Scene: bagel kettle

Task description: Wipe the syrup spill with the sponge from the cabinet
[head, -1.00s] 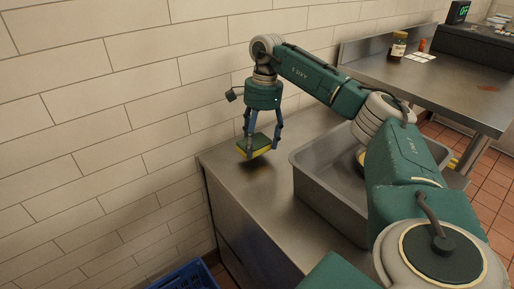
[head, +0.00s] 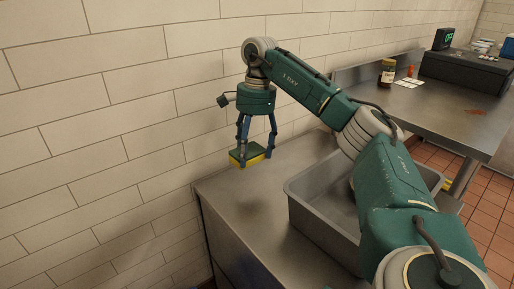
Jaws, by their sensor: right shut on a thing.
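A yellow sponge with a green top (head: 249,155) is held between the fingers of my right gripper (head: 255,150). The gripper points down and holds the sponge above the left end of a steel counter. A dark reddish spill patch (head: 476,111) lies on the farther steel table at the right of the head view, well apart from the gripper. My left gripper is not in view.
A grey tub (head: 302,204) stands on the near counter (head: 235,204), partly behind my right arm. The far table (head: 425,101) carries a jar (head: 388,72), a small red bottle (head: 410,71), white cards (head: 409,83) and a dark machine (head: 465,75). A tiled wall stands at left.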

